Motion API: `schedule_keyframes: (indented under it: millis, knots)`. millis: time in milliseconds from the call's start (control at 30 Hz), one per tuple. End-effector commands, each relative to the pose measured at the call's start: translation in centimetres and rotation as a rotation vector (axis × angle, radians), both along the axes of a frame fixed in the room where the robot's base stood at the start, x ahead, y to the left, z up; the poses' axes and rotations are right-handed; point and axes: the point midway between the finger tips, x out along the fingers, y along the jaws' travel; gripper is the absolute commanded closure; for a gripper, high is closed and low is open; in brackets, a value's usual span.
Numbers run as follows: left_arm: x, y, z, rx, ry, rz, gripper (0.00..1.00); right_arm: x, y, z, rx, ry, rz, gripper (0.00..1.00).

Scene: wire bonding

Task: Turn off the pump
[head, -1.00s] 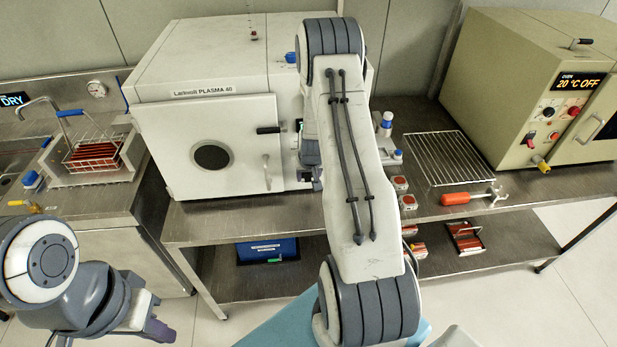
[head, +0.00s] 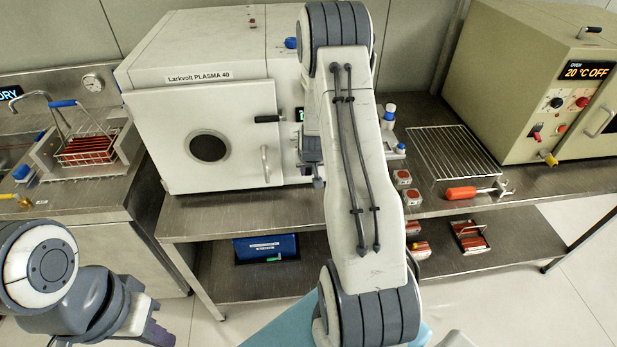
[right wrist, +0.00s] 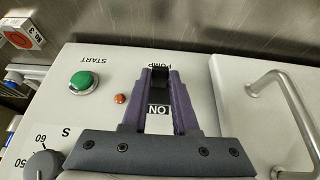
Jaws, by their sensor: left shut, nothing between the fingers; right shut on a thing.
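The pump switch (right wrist: 158,77) is a small black switch on the pale front panel of the plasma machine (head: 210,115), marked PUMP above and ON below. My right gripper (right wrist: 160,74) is shut on it, with one purple finger on each side in the right wrist view. The ON label (right wrist: 158,110) shows between the fingers. In the head view my right arm hides the switch and most of that panel. My left gripper (head: 155,334) is shut and empty at the lower left, away from the machine.
A green START button (right wrist: 84,84), a small orange lamp (right wrist: 120,99) and a dial (right wrist: 43,165) lie beside the switch. A metal handle (right wrist: 262,90) stands on its other side.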

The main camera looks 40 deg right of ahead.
Motion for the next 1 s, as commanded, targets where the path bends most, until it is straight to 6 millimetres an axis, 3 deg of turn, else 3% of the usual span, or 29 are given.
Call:
schedule_keyframes:
  millis: [33,133,533,567,600,633,1000]
  knots:
    - [0.00,0.00,-1.30,0.000,0.000,0.000,1.00,0.05,-0.07,-0.58,-0.008,-0.014,0.000,1.00]
    - [0.00,0.00,-1.93,0.000,0.000,-0.001,1.00,0.00,-0.01,-0.41,-0.017,-0.028,0.001,1.00]
    - [0.01,-0.01,-1.95,0.000,0.000,-0.001,1.00,-0.07,0.05,-0.14,-0.020,-0.034,0.000,1.00]
    - [0.01,-0.01,-1.95,0.000,0.000,-0.001,1.00,-0.08,0.05,-0.15,-0.020,-0.034,0.000,0.61]
    - [0.01,-0.01,-1.95,0.000,0.000,-0.001,1.00,-0.08,0.05,-0.15,-0.019,-0.033,0.000,0.46]
    - [0.01,-0.01,-1.95,0.000,0.000,-0.001,1.00,-0.08,0.05,-0.15,-0.019,-0.033,0.000,0.43]
    - [0.00,-0.01,-2.00,0.000,0.000,-0.001,1.00,-0.19,0.14,0.27,-0.020,-0.035,0.000,0.43]
